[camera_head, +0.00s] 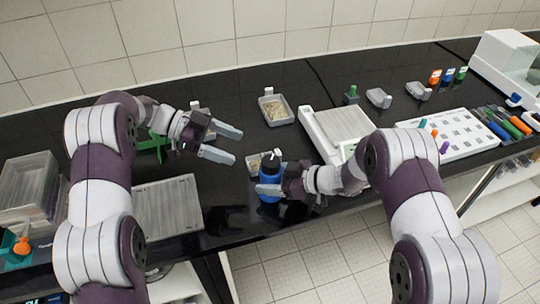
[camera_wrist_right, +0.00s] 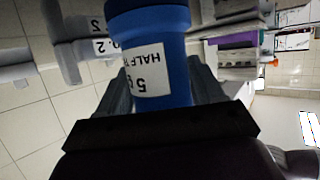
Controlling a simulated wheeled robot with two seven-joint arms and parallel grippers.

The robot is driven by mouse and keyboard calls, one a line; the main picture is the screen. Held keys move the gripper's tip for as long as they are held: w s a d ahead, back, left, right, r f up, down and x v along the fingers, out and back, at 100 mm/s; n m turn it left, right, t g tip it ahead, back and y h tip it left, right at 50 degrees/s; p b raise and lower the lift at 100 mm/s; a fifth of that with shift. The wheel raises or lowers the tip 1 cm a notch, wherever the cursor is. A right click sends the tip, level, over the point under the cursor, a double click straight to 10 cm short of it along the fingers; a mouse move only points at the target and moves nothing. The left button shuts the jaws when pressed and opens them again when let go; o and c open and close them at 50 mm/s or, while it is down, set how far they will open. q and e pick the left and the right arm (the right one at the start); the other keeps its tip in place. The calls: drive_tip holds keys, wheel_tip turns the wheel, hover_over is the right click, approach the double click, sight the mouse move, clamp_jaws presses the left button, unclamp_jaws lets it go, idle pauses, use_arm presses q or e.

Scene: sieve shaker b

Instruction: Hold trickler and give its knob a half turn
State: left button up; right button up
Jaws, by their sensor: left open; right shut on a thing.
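The trickler (camera_head: 268,184) is a blue bottle-like body with a dark top, near the front edge of the black bench. My right gripper (camera_head: 272,190) is shut around its body from the right. In the right wrist view the blue trickler (camera_wrist_right: 180,90) sits between the fingers, with a white label reading "5 g" and "HALF T", upside down in that view. The knob is too small to make out clearly. My left gripper (camera_head: 238,146) is open and empty, up and to the left of the trickler, its fingers pointing right.
A small tray (camera_head: 252,165) stands just behind the trickler, and a larger tray of grains (camera_head: 264,108) farther back. A white balance (camera_head: 312,133) stands to the right. A grey flat panel (camera_head: 165,222) lies at left. Dark bench lies bare between the trays and balance.

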sight(271, 160)
use_arm(q)
drive_tip(key=x, duration=1.1)
drive_tip(key=shift+w+d+f, duration=0.15)
drive_tip(key=shift+w+d, duration=0.05)
drive_tip(key=shift+d, duration=0.15)
drive_tip(key=c, duration=1)
drive_tip(key=shift+o, duration=0.2)
drive_tip(key=m+g+y, duration=0.1)
drive_tip(key=m+g, duration=0.3)
drive_tip(key=g, duration=0.1)
drive_tip(key=shift+m+y, duration=0.4)
drive_tip(key=o, duration=1)
drive_tip(key=shift+c, duration=0.2)
